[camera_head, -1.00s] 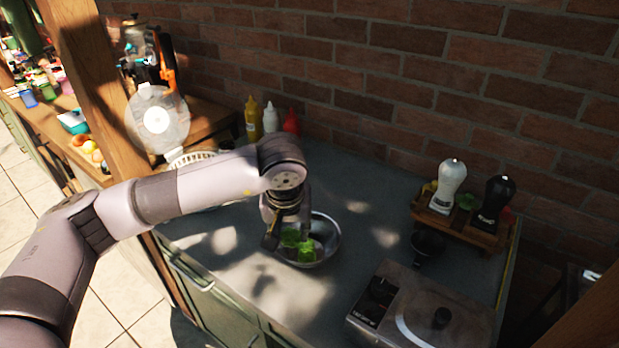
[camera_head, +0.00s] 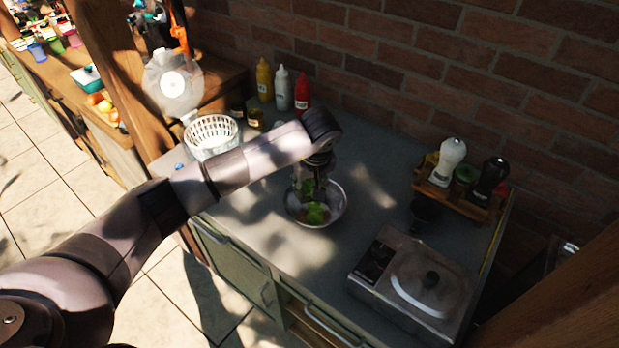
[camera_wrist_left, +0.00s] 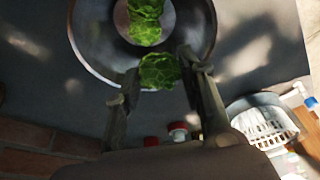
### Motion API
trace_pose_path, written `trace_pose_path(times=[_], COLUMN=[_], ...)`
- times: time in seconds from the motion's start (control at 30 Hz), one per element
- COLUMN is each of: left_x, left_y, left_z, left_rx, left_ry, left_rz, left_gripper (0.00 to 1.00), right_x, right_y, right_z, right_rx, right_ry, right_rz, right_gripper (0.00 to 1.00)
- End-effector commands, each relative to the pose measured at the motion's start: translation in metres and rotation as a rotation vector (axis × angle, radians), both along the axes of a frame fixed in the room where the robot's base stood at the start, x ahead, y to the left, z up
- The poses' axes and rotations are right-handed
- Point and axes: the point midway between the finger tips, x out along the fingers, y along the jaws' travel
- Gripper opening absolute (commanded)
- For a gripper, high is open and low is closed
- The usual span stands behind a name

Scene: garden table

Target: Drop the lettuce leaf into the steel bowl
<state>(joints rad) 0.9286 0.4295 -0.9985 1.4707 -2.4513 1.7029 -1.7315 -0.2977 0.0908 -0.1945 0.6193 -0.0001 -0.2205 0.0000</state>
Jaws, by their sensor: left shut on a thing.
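The steel bowl (camera_head: 341,208) stands on the grey counter, with green lettuce (camera_head: 317,214) inside it. My left gripper (camera_head: 309,190) is over the bowl, pointing down. In the left wrist view, its fingers (camera_wrist_left: 158,82) are shut on a curly green lettuce leaf (camera_wrist_left: 159,71). The leaf is at the near side of the bowl (camera_wrist_left: 88,50) in that view, overlapping the rim, and other lettuce (camera_wrist_left: 145,22) shows inside the bowl. How high the held leaf is above the bowl is hard to tell. My right gripper is not in view.
A white basket (camera_head: 212,137) stands left of the bowl. Yellow, white and red bottles (camera_head: 283,90) stand behind. A wooden rack with shakers (camera_head: 462,190) and a steel appliance with a round lid (camera_head: 420,280) are to the right. The counter in front of the bowl is clear.

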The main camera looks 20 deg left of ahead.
Motion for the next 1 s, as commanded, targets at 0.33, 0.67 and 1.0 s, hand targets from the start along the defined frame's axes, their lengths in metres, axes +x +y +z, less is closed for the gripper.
trace_pose_path(times=[0.33, 0.67, 1.0], left_x=[0.000, 0.000, 0.000], left_y=[0.000, 0.000, 0.000], left_z=[-0.017, -0.016, -0.016], left_rx=[-0.001, -0.001, -0.001], left_ry=[-0.001, -0.001, -0.001], left_rz=[0.001, 0.000, 0.000], left_gripper=[0.24, 0.46, 0.59], right_x=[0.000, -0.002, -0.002], right_y=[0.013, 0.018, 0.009], right_z=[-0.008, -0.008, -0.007], right_rx=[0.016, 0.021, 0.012], right_ry=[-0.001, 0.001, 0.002], right_rz=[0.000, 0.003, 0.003], right_gripper=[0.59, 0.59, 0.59])
